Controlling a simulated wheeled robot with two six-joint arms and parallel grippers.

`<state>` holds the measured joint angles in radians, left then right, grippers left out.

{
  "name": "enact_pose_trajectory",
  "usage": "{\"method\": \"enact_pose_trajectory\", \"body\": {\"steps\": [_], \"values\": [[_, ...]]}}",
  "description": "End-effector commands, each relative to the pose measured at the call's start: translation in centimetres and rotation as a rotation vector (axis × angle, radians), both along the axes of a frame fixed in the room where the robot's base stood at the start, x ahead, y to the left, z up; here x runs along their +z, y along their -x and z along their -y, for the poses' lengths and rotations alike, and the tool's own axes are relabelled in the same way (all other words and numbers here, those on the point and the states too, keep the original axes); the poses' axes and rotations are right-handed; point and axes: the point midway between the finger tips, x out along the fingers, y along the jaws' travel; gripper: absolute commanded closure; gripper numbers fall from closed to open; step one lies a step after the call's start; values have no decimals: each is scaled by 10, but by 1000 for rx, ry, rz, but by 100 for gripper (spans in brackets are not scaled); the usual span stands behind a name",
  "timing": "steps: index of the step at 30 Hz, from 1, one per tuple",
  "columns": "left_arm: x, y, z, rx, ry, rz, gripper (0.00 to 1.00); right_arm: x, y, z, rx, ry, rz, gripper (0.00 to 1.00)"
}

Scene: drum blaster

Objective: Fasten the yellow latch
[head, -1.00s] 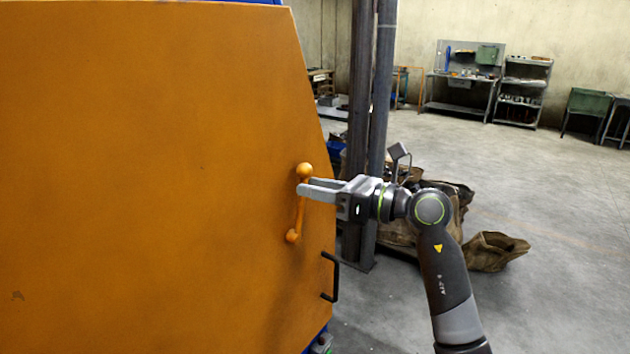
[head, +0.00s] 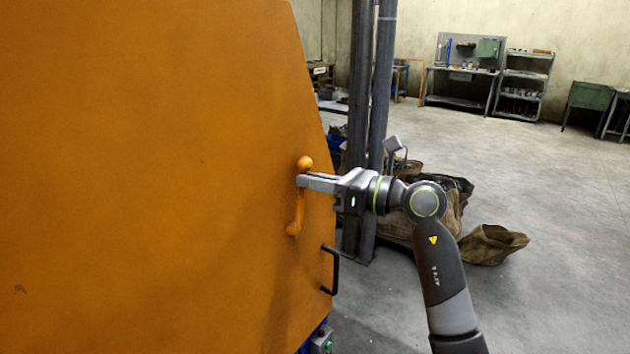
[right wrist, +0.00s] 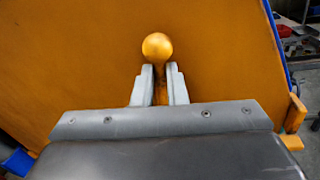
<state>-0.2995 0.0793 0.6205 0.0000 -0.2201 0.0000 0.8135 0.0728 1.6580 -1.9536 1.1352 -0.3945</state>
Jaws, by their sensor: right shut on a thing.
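The yellow latch (head: 297,212) is a yellow-orange bar with a ball knob at its upper end and a smaller round end below. It stands nearly upright, leaning slightly, on the large orange door (head: 150,170) near its right edge. My right gripper (head: 302,181) reaches in from the right and is shut on the latch just under the ball knob. In the right wrist view, the knob (right wrist: 157,46) shows above the two fingers (right wrist: 158,85), with the latch bar between them. My left gripper is not in view.
A black handle (head: 334,270) sits on the door's edge below the latch. A dark steel column (head: 370,120) and brown sacks (head: 490,244) stand behind my right arm. Open concrete floor (head: 560,200) lies to the right, with workbenches at the back.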

Motion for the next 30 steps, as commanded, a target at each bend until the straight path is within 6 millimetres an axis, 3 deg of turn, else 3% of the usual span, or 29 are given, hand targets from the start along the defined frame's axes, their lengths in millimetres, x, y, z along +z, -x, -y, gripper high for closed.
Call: {"method": "enact_pose_trajectory", "body": {"steps": [11,30], "values": [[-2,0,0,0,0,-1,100,-5,-13,9,-2,-80,-113,100],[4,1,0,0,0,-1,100,-43,-53,39,-3,-427,-591,100]]}}
